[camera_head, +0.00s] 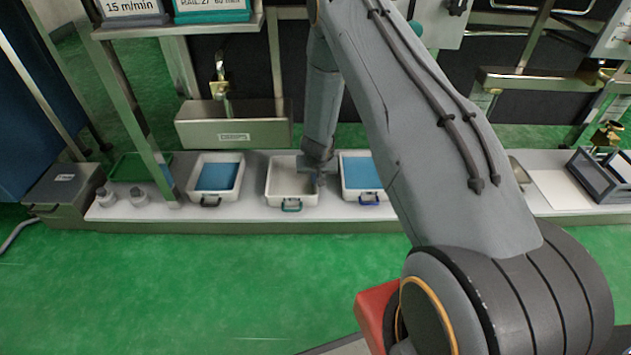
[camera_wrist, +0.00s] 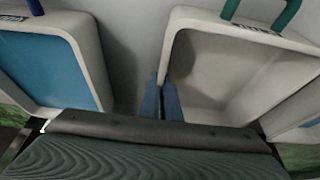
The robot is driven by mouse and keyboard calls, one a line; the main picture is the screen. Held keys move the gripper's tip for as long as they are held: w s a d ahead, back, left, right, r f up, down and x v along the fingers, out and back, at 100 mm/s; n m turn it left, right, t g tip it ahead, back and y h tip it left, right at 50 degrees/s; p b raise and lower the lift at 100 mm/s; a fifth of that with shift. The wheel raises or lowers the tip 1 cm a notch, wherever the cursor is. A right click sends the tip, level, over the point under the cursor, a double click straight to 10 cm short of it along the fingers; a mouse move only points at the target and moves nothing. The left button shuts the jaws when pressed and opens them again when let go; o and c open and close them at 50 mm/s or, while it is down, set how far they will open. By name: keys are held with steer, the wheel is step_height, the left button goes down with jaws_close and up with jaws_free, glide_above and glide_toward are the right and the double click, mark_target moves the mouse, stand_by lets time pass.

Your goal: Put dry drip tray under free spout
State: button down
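The dry drip tray (camera_head: 291,180) is white and empty with a green handle; it stands on the long bench between two trays holding blue. In the wrist view the dry tray (camera_wrist: 230,75) is at right, its green handle at the top. My gripper (camera_head: 318,178) is down at its right wall in the head view. In the wrist view the blue fingers (camera_wrist: 162,92) are close together at that wall, seemingly one on each side; whether they pinch it is unclear. One brass spout (camera_head: 219,82) is at left above a metal trough; another brass fitting (camera_head: 606,135) is at far right.
A tray with blue and a black handle (camera_head: 216,178) is left; one with a blue handle (camera_head: 363,178) is close right, also in the wrist view (camera_wrist: 50,65). A dark frame (camera_head: 605,182) stands at the bench's right end, beside a white plate (camera_head: 560,190).

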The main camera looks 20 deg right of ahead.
stand_by(0.3)
steer(key=c, duration=2)
jaws_free()
steer(key=p+v, duration=0.5)
steer(key=v, duration=0.7)
steer(key=shift+r, duration=0.15)
